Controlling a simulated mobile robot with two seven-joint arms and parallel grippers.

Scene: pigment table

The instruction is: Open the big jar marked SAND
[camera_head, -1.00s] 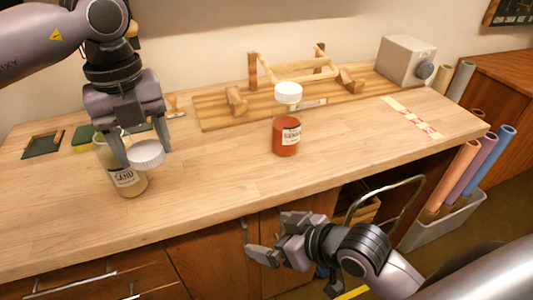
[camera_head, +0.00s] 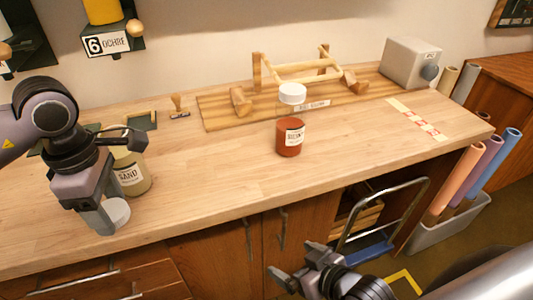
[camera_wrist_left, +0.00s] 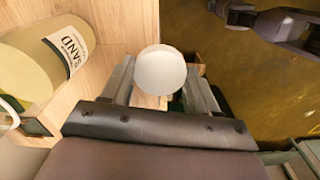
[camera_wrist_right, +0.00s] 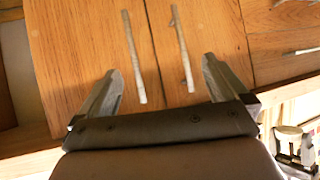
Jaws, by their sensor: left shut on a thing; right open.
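The big jar marked SAND (camera_head: 132,175) stands upright on the worktop at the left, with beige contents. It also shows in the left wrist view (camera_wrist_left: 35,65). My arm hides part of its top. My left gripper (camera_head: 110,218) is shut on a white round lid (camera_head: 119,211), just in front of the jar and apart from it, near the table's front edge. The lid sits between the fingers in the left wrist view (camera_wrist_left: 161,70). My right gripper (camera_head: 282,281) is open and empty, low in front of the cabinet doors.
A white-lidded jar of red pigment (camera_head: 290,135) stands mid-table. Behind it is a wooden board (camera_head: 220,108) with a rack. A grey box (camera_head: 408,63) stands at the back right. An ochre container (camera_head: 102,12) hangs on the wall. The table's right front is clear.

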